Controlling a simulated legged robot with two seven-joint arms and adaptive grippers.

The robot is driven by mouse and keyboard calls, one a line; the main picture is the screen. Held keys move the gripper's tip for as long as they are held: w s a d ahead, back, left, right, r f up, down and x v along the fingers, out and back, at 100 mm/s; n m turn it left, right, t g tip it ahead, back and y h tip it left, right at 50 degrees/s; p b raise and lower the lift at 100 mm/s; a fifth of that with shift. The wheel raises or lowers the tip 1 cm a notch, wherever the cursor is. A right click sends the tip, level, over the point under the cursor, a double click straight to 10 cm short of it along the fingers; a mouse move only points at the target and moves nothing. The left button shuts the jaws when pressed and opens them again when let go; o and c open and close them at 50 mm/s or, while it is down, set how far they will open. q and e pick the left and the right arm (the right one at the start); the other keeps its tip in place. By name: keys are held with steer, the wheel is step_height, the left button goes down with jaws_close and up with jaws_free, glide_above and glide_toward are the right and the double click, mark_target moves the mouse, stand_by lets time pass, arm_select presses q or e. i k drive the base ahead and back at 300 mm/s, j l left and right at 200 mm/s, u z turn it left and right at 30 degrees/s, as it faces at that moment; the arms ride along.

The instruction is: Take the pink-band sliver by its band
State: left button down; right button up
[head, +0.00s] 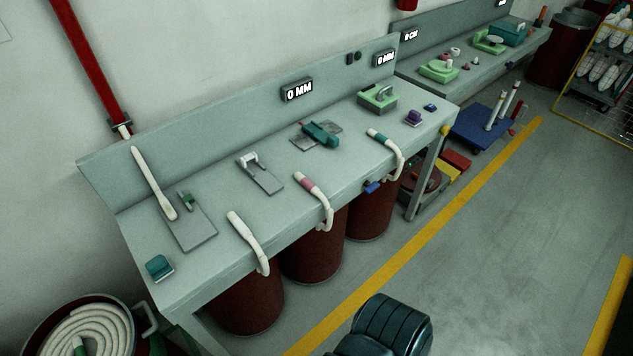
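The pink-band sliver (318,193) is a white, rope-like piece lying across the front edge of the near bench (205,275). Its pink band (305,183) is near its upper end, on the bench top. Its lower end bends over the edge and hangs in front of a dark red drum. Nothing is touching the band. To its left, a plain white sliver (246,232) hangs over the same edge. To its right hangs a sliver with a teal band (378,138). Neither of my grippers shows in the head view.
Behind the pink-band sliver stand a small clamp on a grey plate (262,175) and a teal device (320,133). A long white rod (153,184) lies at the left by another plate (196,230). Dark red drums (313,258) stand under the bench. Floor with a yellow line lies in front.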

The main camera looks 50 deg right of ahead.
mark_target(309, 185)
steer(key=z, duration=1.65)
steer(key=i+l, duration=0.1)
